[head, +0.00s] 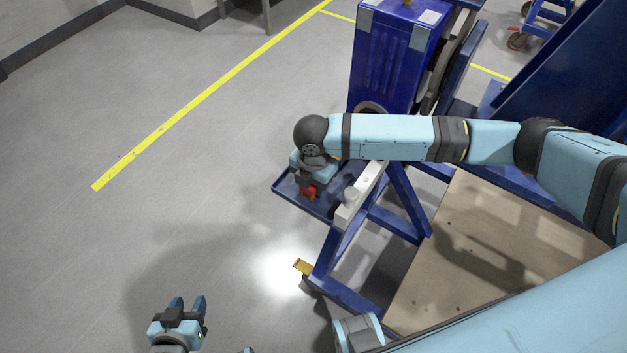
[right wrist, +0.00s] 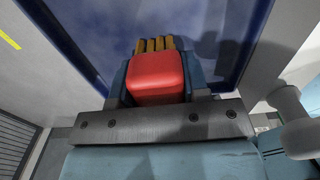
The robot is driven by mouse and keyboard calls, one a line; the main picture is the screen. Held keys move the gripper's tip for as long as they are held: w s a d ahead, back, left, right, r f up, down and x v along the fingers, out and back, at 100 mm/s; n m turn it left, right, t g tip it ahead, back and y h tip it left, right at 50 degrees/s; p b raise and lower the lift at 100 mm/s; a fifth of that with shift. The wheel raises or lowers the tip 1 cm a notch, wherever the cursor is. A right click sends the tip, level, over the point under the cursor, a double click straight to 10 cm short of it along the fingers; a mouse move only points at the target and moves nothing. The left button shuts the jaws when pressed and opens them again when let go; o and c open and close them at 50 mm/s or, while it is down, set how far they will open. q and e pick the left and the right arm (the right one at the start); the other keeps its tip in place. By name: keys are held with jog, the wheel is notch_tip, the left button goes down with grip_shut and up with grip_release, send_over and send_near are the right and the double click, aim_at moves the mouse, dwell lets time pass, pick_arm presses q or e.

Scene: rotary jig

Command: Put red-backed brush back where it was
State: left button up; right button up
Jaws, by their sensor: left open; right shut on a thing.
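The red-backed brush (right wrist: 156,76) is between the fingers of my right gripper (right wrist: 158,84), with its yellowish bristles pointing away from the palm. In the head view the brush (head: 310,192) shows as a small red patch under my right gripper (head: 308,186), over the blue tray (head: 290,191). The tray's blue floor (right wrist: 105,30) fills the space beyond the bristles in the right wrist view. I cannot tell whether the bristles touch the tray. My left gripper (head: 187,304) is open and empty above the floor at the lower left.
A white bar (head: 362,195) with a pale knob (head: 349,196) runs along the tray's right side. The blue jig column (head: 390,65) stands behind the tray. A wooden board (head: 480,250) lies in the frame at right. The floor at left is clear.

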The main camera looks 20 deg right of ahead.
jog(key=o, duration=0.8)
jog(key=shift+f, duration=0.15)
jog(key=shift+o, duration=0.2)
notch_tip(320, 180, up, 12)
jog(key=shift+r+p, duration=0.2)
jog(key=shift+p, duration=0.2)
